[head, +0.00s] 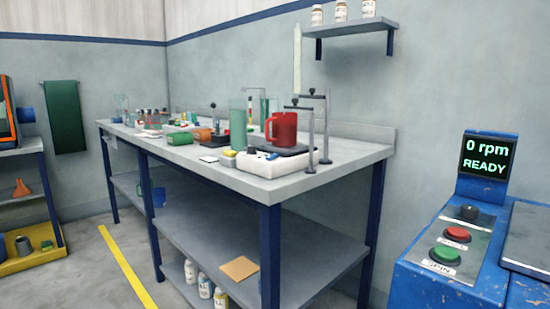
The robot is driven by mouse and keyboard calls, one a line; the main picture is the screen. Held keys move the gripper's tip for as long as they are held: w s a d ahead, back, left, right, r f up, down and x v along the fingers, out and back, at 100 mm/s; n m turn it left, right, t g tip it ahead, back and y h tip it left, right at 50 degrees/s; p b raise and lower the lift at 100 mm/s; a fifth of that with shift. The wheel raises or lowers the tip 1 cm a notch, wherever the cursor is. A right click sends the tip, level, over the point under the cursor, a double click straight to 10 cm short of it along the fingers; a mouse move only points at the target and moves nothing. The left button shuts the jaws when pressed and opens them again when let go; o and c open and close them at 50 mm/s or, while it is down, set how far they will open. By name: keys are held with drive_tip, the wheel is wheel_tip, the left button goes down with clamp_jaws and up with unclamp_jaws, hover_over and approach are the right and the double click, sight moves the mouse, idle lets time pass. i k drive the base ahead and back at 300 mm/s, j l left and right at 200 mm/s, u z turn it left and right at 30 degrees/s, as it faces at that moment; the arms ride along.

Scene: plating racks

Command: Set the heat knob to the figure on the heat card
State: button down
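A red jug (283,127) stands on the dark top plate of a white device (265,167), perhaps a hotplate, near the front right of the bench. I cannot make out a heat knob on it from here; small dark and blue marks show on its front. No heat card with a readable figure can be picked out; several small pale pieces lie on the bench, too small to read. My gripper is not in view.
The grey bench (310,180) has blue legs and a lower shelf. Thin metal stands (326,130) and a green cylinder (238,128) flank the jug. A blue machine (465,245) at right reads "0 rpm READY". Floor by the yellow line (127,268) is clear.

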sight(251, 149)
drive_tip(key=i+j+z, duration=0.1)
drive_tip(key=j, duration=0.3)
drive_tip(key=i+j+z, duration=0.1)
drive_tip(key=j, duration=0.35)
drive_tip(key=i+j+z, duration=0.15)
drive_tip(key=j, duration=0.3)
drive_tip(key=i+j+z, duration=0.1)
drive_tip(key=j, duration=0.35)
drive_tip(key=i+j+z, duration=0.1)
drive_tip(key=j, duration=0.4)
